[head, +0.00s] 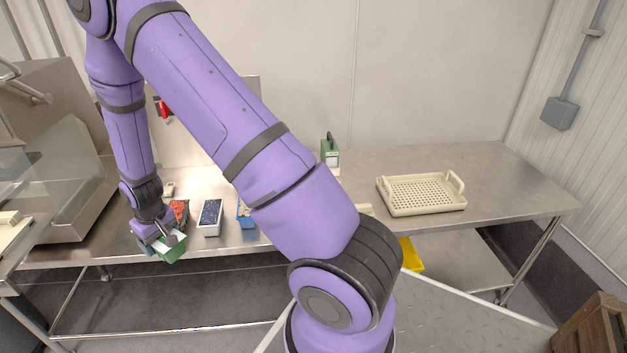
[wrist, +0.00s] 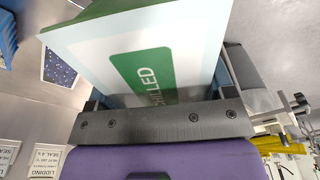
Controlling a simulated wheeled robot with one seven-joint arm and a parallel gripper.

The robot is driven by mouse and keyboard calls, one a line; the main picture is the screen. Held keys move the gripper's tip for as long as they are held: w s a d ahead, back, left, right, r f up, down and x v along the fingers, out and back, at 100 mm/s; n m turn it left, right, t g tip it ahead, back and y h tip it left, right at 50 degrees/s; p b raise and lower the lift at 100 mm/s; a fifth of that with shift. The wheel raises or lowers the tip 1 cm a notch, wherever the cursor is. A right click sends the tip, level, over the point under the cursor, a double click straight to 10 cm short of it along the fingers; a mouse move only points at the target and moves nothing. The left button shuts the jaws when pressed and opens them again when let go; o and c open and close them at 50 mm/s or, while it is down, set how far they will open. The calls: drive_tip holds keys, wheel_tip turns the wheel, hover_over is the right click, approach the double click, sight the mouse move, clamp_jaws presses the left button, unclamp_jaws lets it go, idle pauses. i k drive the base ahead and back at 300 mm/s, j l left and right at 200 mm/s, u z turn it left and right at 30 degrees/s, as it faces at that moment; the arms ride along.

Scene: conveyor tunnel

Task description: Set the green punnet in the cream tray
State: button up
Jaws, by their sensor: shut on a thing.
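The green punnet (head: 171,247) is at the front edge of the table on the left in the head view. It fills much of the wrist view, where its pale side (wrist: 95,50) has a green label reading "CHILLED". My gripper (head: 160,238) is shut on the punnet; in the wrist view the jaws (wrist: 160,100) are on both sides of it. The punnet looks tilted; I cannot tell whether it touches the table. The cream tray (head: 421,211), with a perforated floor and two raised handles, stands on the right part of the table and looks empty.
A punnet of dark berries (head: 210,214), a red-filled punnet (head: 179,210) and a blue punnet (head: 244,218) stand near my gripper. A green device (head: 330,152) stands at the back. The table's right end is clear. A wooden crate (head: 592,326) is at lower right.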

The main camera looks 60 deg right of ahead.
sight(418, 195)
drive_tip(key=z, duration=0.4)
drive_tip(key=k+l+z, duration=0.1)
drive_tip(key=z, duration=0.3)
drive_tip(key=l+z, duration=0.2)
drive_tip(key=z, duration=0.2)
